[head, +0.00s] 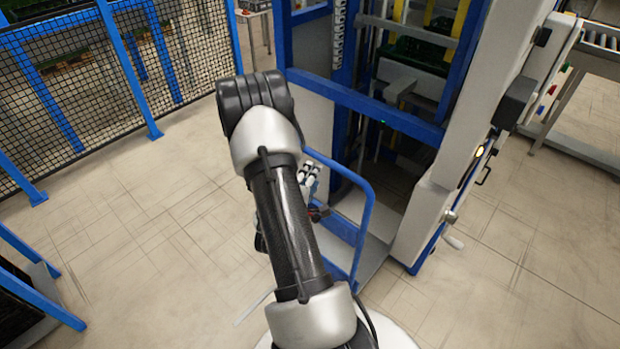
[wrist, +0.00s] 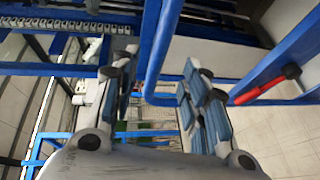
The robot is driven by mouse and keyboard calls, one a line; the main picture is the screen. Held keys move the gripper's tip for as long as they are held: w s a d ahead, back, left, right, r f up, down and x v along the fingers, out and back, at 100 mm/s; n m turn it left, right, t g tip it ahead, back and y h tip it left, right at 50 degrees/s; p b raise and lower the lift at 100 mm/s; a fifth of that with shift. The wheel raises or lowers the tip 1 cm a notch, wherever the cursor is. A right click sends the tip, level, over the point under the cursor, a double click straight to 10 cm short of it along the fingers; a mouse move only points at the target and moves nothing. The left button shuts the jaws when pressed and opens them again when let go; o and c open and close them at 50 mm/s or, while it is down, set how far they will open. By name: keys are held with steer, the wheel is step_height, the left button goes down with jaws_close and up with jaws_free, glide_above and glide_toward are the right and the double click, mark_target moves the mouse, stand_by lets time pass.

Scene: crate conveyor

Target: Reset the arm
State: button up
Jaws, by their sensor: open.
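My arm (head: 285,215) reaches up and forward across the middle of the head view, bent at the top. My gripper (wrist: 160,80) is open in the wrist view, with one blue-padded finger on each side and nothing held between them. In the head view only a small part of my gripper (head: 309,172) shows, just right of the arm; the rest is hidden behind it. A bent blue rail (wrist: 152,45) shows between the fingers in the wrist view; its distance from them is unclear.
A blue machine frame (head: 365,108) stands ahead, with a blue rail (head: 363,225) close to my gripper. A red handle (wrist: 270,88) is at right in the wrist view. A mesh fence (head: 75,85) stands at left, a conveyor (head: 575,145) at right. Floor (head: 130,240) is clear at left.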

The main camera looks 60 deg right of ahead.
steer(key=shift+w+a, duration=0.1)
steer(key=shift+a, duration=0.05)
stand_by(0.5)
steer(key=w+a+r+m+t+y, duration=0.1)
steer(key=w+a+r+t+y, duration=0.3)
steer(key=w+a, duration=0.35)
steer(key=w+a+r+t+y, duration=0.2)
steer(key=w+a+r+y, duration=0.1)
steer(key=w+a+r, duration=0.5)
steer(key=w+a+r+y, duration=0.2)
steer(key=a+y, duration=0.2)
steer(key=a, duration=0.5)
steer(key=s+a+r+y, duration=0.2)
steer(key=s+a+r, duration=0.1)
steer(key=a, duration=0.4)
steer(key=s+a+r+y, duration=0.2)
steer(key=s+a+r, duration=0.1)
steer(key=a, duration=0.3)
steer(key=s+a+r+g, duration=0.1)
steer(key=s+a+g, duration=0.1)
steer(key=s, duration=0.6)
steer(key=s+a+g, duration=0.2)
steer(key=s+a, duration=0.3)
steer(key=s, duration=0.4)
steer(key=shift+r+y, duration=0.35)
steer(key=shift+y, duration=0.05)
steer(key=shift+w, duration=0.1)
steer(key=shift+c, duration=0.2)
